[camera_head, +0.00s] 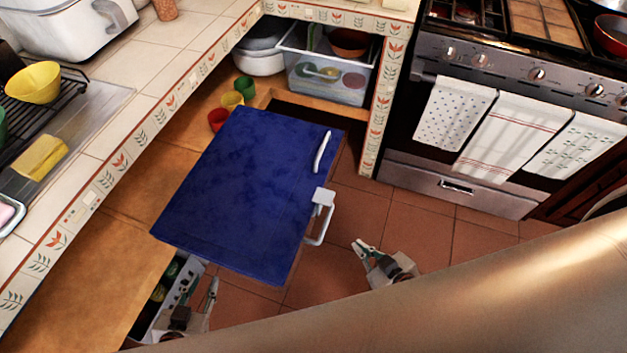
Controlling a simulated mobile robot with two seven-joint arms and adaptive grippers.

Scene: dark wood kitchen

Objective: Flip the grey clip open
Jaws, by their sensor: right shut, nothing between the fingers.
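A pale grey clip (323,197) with a hanging wire-like loop sits at the right edge of a flat blue panel (235,185). The panel looks like a lid or door and has a white bar handle (321,152) near its upper right corner. My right gripper (361,246) is shut and empty, below and right of the clip and apart from it. My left gripper (207,287) is low in the view, at the panel's lower left side and well apart from the clip. Its fingers are partly seen against clutter, so its opening is unclear.
A white slotted container (172,297) shows under the panel's lower left edge. Cups stand beyond the panel, including a red one (218,118). A tiled counter (120,110) runs along the left. The stove (455,180) stands at right. Tiled floor (425,230) is free at right.

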